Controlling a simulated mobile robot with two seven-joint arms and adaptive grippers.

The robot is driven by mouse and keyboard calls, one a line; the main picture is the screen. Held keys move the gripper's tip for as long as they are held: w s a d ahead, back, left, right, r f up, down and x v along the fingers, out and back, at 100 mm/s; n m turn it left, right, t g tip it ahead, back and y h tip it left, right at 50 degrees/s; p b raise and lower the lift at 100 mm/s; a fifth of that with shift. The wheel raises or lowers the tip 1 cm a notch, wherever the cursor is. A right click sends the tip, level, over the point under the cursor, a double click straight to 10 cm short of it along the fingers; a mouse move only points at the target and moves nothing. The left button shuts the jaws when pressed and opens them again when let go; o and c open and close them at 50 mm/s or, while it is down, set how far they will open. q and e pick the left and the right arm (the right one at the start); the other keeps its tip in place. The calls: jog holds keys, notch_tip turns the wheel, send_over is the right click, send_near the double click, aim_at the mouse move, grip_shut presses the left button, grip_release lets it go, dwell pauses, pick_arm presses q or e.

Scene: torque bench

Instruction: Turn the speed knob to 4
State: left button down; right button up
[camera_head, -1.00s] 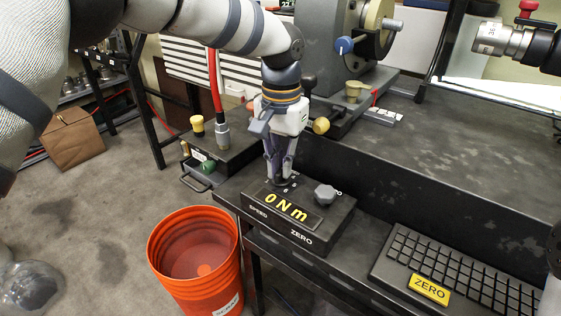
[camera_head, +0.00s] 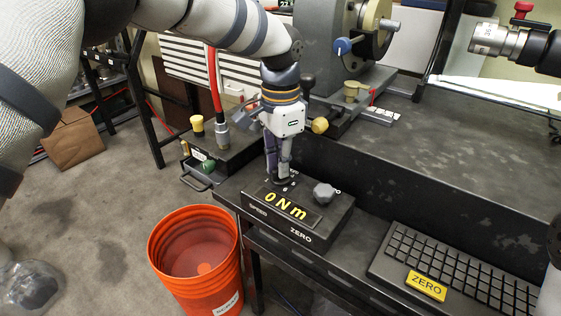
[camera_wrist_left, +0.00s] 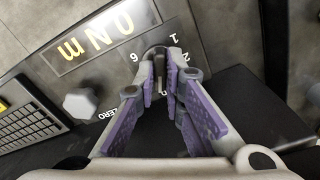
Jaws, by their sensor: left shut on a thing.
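The black control box (camera_head: 240,205) has a display (camera_head: 287,206) reading "0 Nm" and printed labels SPEED and ZERO. My left gripper (camera_head: 279,180) points down at the speed knob and is shut on it. In the left wrist view the gripper's purple-padded fingers (camera_wrist_left: 160,80) close around the dark speed knob (camera_wrist_left: 155,52). The digits 6, 1 and 2 show around it; other marks are hidden by the fingers, and I cannot make out a pointer. The grey zero knob (camera_head: 325,193) stands apart to the right. My right gripper is not in view.
A keyboard (camera_head: 455,262) with a yellow ZERO label (camera_head: 426,286) lies to the right. An orange bucket (camera_head: 196,262) stands on the floor at left. A black box with a red hose (camera_head: 214,90) sits behind the gripper, near the grey machine (camera_head: 335,45).

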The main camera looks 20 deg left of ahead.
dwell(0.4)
pick_arm(q)
jog(key=c, duration=1.7)
grip_release()
notch_tip(320, 180, up, 12)
